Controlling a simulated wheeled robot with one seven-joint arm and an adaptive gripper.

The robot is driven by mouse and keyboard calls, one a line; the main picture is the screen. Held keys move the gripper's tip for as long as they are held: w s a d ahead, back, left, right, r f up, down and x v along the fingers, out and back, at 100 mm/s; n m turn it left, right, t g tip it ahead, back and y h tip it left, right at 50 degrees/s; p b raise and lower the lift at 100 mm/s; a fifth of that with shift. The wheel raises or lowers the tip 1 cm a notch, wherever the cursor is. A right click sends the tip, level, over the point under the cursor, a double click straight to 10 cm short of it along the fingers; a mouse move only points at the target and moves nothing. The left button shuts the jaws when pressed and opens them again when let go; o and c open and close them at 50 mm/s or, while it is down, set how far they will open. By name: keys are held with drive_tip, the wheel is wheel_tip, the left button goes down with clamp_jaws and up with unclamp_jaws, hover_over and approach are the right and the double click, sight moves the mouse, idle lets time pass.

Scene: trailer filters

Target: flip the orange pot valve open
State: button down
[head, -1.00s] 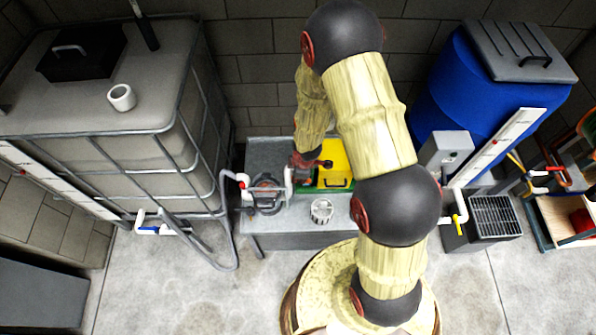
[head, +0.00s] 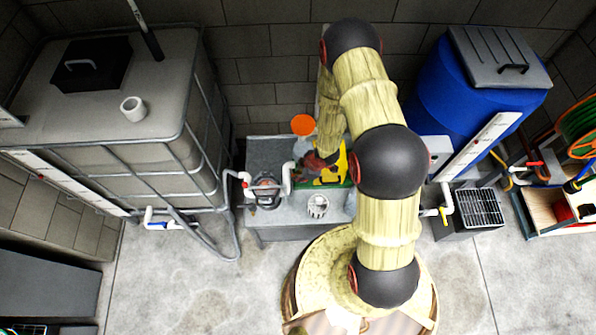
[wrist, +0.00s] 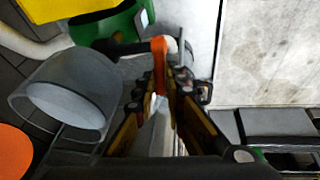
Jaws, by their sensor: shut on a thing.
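The orange valve handle (wrist: 158,62) shows in the wrist view, sitting at a dark and white pipe fitting beside a green part (wrist: 108,22). My gripper (wrist: 160,92) is shut on the orange handle, with its fingers on either side of it. In the head view my gripper (head: 316,161) is low over the grey bench, beside the yellow and green unit. My arm and the gripper itself hide the handle there. Whether the handle is turned open or closed cannot be told.
A grey cup-shaped part (wrist: 85,92) and an orange disc (head: 303,125) are close to my gripper. A pump with white pipe (head: 266,188) and a white slotted cup (head: 318,206) stand on the bench (head: 262,152). A caged tank is left, a blue barrel (head: 450,85) right.

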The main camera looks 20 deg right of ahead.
drive_tip(key=shift+s+d+r+t+y+p, duration=0.15)
drive_tip(key=shift+d+y+p, duration=0.2)
drive_tip(key=shift+p, duration=0.2)
drive_tip(key=shift+d+r+t+y+p, duration=0.1)
drive_tip(key=shift+d+t+y+p, duration=0.1)
drive_tip(key=shift+y+p, duration=0.3)
drive_tip(key=shift+s+d+f+y, duration=0.15)
drive_tip(key=shift+d+y, duration=0.25)
drive_tip(key=shift+y, duration=0.25)
drive_tip(key=d+t+y+b, duration=0.1)
drive_tip(key=y+b, duration=0.3)
drive_tip(key=s+d+m+t+y+b, duration=0.1)
drive_tip(key=y+b, duration=0.1)
drive_tip(key=b, duration=0.1)
drive_tip(key=shift+d+f+t, duration=0.35)
drive_tip(key=c, duration=2.1)
unclamp_jaws()
drive_tip(key=shift+r, duration=0.1)
drive_tip(key=shift+w, duration=0.1)
